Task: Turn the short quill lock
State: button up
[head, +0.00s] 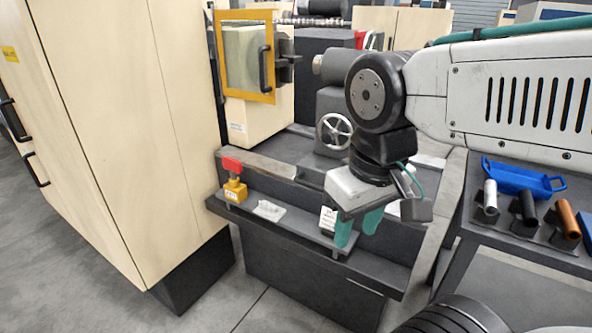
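I see no part that I can clearly make out as the short quill lock. A dark grey machine unit (333,102) with a round barrel (334,66) stands behind my arm, and my arm covers its right side. A spoked metal handwheel (334,132) is on its front. My gripper (358,229) hangs in front of and below the handwheel, over the machine's front shelf. Its two teal fingers point down with a narrow gap between them, and I see nothing held there.
The front shelf (285,238) holds a yellow block with a red top (234,178), a pale small part (268,210) and a white tag (327,219). A cream cabinet (110,120) stands at left. A side table at right carries a blue tray (522,178) and several coloured-handled items.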

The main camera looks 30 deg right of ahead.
aim_at(360, 35)
jog(key=z, duration=0.4)
jog(key=i, duration=0.9)
jog(key=z, duration=0.65)
